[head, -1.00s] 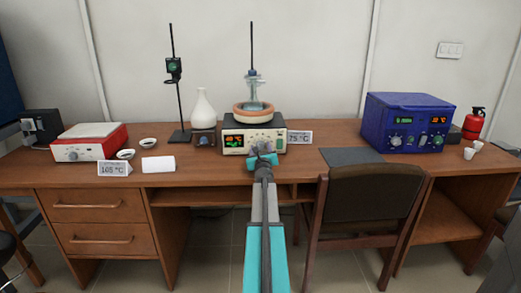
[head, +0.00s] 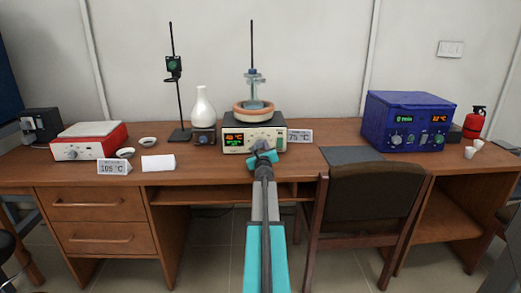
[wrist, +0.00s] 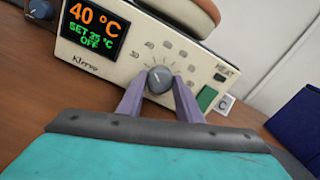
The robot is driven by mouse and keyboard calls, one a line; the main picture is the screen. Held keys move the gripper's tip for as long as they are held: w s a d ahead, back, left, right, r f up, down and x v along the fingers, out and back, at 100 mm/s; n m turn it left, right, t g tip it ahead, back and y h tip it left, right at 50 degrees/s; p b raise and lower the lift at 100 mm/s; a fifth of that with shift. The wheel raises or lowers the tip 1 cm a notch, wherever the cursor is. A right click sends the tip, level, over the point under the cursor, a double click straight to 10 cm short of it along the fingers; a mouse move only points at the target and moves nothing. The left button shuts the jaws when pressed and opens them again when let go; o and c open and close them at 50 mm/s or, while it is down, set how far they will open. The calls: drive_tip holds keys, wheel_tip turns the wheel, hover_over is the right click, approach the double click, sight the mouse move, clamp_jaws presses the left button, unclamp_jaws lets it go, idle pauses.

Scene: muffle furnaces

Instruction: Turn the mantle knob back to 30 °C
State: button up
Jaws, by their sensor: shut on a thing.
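The heating mantle (head: 253,118) stands on the desk with a cream front panel, which fills much of the wrist view (wrist: 130,50). Its display (wrist: 93,27) reads 40 °C, with a set line that looks like 25 or 35 °C, and OFF. The grey mantle knob (wrist: 160,77) sits on the panel among printed scale marks. My gripper (wrist: 159,92) is shut on the knob, one purple-grey finger on each side. In the head view my gripper (head: 263,158) is in front of the panel and hides the knob.
A 75 °C card (head: 300,136) stands right of the mantle. A small unit with a white flask (head: 203,107) is to its left. A green switch (wrist: 206,98) under HEAT lies right of the knob. A chair (head: 368,200) stands in front of the desk.

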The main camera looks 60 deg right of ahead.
drive_tip(key=shift+n, duration=0.7)
drive_tip(key=o, duration=1)
drive_tip(key=shift+o, duration=0.2)
drive_tip(key=shift+a, duration=0.1)
drive_tip(key=shift+b+v, duration=0.4)
drive_tip(key=shift+v, duration=6.4)
